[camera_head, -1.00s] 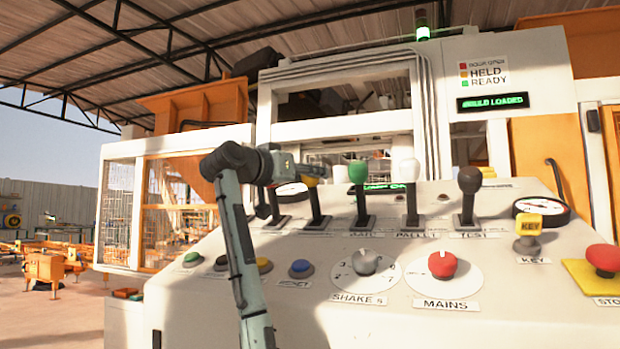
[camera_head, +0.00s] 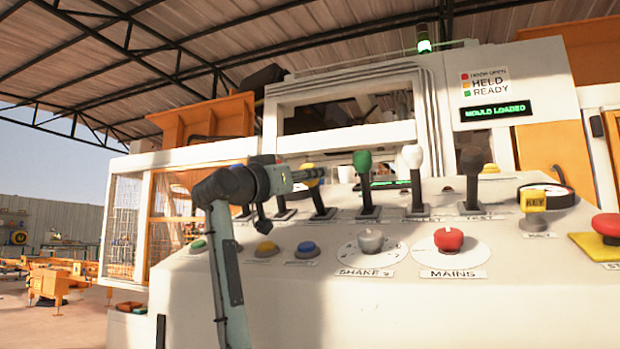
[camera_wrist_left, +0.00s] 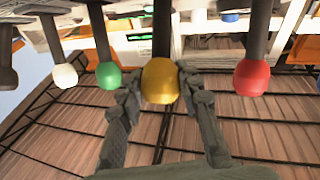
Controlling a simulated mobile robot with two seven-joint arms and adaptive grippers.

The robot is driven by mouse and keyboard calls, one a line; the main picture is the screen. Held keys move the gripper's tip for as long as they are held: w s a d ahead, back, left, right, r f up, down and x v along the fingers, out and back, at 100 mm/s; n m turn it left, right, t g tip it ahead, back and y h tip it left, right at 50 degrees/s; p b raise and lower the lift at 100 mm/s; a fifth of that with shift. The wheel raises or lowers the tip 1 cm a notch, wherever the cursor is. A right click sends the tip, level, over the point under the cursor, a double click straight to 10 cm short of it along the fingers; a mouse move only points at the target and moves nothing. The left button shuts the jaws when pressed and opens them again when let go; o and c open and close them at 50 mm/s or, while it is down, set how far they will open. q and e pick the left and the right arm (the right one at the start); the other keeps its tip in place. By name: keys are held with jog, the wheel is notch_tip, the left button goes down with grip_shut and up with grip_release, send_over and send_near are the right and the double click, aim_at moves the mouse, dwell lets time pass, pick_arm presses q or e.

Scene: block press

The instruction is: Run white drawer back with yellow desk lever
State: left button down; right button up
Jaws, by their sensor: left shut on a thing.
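The yellow desk lever (camera_head: 315,195) stands in the lever row on the white desk, left of the green-knobbed lever (camera_head: 363,162). My left gripper (camera_head: 308,174) reaches it from the left and is shut on its knob. In the left wrist view the yellow knob (camera_wrist_left: 161,82) sits between the two fingers of the left gripper (camera_wrist_left: 160,90), one on each side. I cannot make out the white drawer; the press interior behind the levers is partly hidden by the desk and knobs. My right gripper is not in view.
A white-knobbed lever (camera_head: 413,158) and a black one (camera_head: 471,165) stand to the right. In the wrist view a red knob (camera_wrist_left: 251,78) is beside the yellow one. Dials, buttons and a red stop button (camera_head: 606,226) cover the desk front. The display (camera_head: 495,110) reads "MOULD LOADED".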

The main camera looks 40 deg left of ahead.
pick_arm(q)
jog(key=shift+f, duration=0.15)
jog(key=c, duration=1)
grip_release()
jog(key=shift+s, duration=0.15)
jog(key=v, duration=1.1)
jog(key=shift+s, duration=0.4)
dwell(1.1)
